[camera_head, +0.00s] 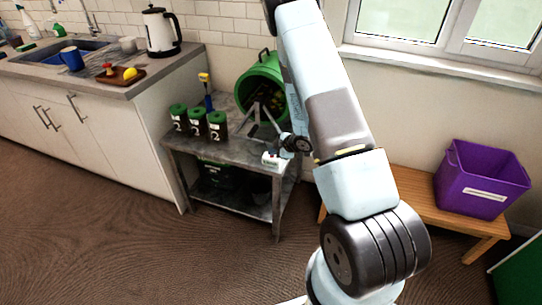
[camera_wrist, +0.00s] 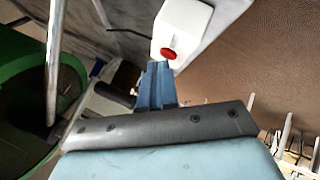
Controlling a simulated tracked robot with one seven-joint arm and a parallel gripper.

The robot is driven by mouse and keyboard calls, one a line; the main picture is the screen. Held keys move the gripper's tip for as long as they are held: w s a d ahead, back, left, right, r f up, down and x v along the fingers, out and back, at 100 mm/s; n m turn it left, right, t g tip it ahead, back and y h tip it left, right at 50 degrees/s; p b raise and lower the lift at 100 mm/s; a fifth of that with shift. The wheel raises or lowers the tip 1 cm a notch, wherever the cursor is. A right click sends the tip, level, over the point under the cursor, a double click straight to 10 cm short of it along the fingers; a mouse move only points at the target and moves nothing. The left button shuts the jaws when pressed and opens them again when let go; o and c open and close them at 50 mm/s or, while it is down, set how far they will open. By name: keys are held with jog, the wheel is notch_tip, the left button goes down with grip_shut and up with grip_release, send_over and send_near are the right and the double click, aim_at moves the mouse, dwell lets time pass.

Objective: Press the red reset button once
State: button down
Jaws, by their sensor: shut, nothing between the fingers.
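The red reset button (camera_wrist: 168,53) sits on a small white box (camera_wrist: 186,22) in the wrist view. The box also shows in the head view (camera_head: 270,160), at the front right corner of the grey metal table. My gripper (camera_wrist: 158,66) is shut and empty. Its blue fingertips are just beside the button in the wrist view, close to it. I cannot tell whether they touch it. In the head view my arm reaches down to the box, and the button is too small to make out there.
A green bin (camera_head: 262,78) lies tipped on the table, with a metal stand (camera_head: 262,118) before it. Several green-lidded canisters (camera_head: 197,123) stand at the left. A purple crate (camera_head: 480,180) sits on a wooden bench (camera_head: 410,200) at the right. Open brown floor lies in front.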

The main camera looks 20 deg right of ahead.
dwell(0.5)
jog(key=shift+r, duration=0.8)
jog(key=shift+r, duration=2.5)
jog(key=shift+r, duration=0.1)
notch_tip(320, 180, up, 15)
jog(key=m+t+h, duration=0.1)
jog(key=m+h, duration=0.3)
send_over(274, 157)
jog(key=d, duration=0.3)
jog(key=s+d+r+m+h, duration=0.2)
jog(key=s+r+m, duration=0.4)
jog(key=r, duration=0.7)
jog(key=s+a+r+m+g, duration=0.1)
jog(key=s+r, duration=0.3)
jog(key=s, duration=0.6)
jog(key=s+a+r+m+g, duration=0.1)
jog(key=s+a+r+m, duration=0.2)
jog(key=s, duration=0.7)
jog(key=s+a+r+m, duration=0.2)
jog(key=s+r, duration=0.3)
jog(key=s, duration=0.5)
jog(key=shift+s+r+g+y, duration=0.2)
jog(key=shift+r+g+y, duration=0.1)
jog(key=shift+r+g, duration=0.1)
